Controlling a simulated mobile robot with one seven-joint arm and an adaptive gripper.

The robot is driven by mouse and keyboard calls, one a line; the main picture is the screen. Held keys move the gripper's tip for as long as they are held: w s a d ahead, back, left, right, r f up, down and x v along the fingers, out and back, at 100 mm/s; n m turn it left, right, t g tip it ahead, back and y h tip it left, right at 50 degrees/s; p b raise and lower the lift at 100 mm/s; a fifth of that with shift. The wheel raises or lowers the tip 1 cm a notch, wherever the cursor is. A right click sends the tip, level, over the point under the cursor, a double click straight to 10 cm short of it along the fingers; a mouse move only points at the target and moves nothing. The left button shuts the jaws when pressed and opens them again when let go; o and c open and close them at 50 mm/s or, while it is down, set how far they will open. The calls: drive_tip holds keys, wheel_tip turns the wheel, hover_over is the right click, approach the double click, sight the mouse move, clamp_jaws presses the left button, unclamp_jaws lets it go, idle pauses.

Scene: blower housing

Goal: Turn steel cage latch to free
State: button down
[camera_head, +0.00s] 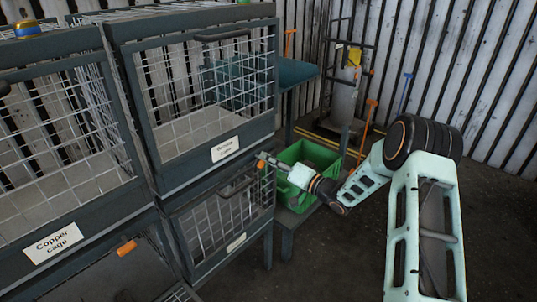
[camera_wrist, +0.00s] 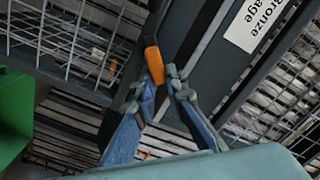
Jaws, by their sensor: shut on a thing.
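The lower right cage (camera_head: 222,215) has a wire front with a dark handle and a pale label too small to read; I take it for the steel cage. Its latch has an orange grip, seen in the wrist view (camera_wrist: 152,60). My gripper (camera_head: 266,161) reaches in from the right to the upper right corner of this cage. In the wrist view my blue-grey fingers (camera_wrist: 163,82) are closed around the lower end of the orange grip. The fingertips and the dark frame hide part of the latch.
The bronze cage (camera_head: 205,95) stands directly above, its label (camera_wrist: 258,18) near my fingers. The copper cage (camera_head: 60,175) is at left; another orange latch (camera_head: 127,248) sits below it. A green crate (camera_head: 312,160) lies behind my wrist. Open floor is at lower right.

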drive_tip(key=shift+f+m+p, duration=0.2)
drive_tip(key=shift+m+p, duration=0.55)
drive_tip(key=shift+m, duration=1.3)
drive_tip(key=shift+f+m+p, duration=0.15)
drive_tip(key=shift+m+p, duration=0.6)
drive_tip(key=shift+m, duration=1.3)
drive_tip(key=c, duration=2)
unclamp_jaws()
drive_tip(key=shift+o, duration=0.2)
drive_tip(key=shift+d, duration=0.1)
drive_tip(key=v, duration=1.2)
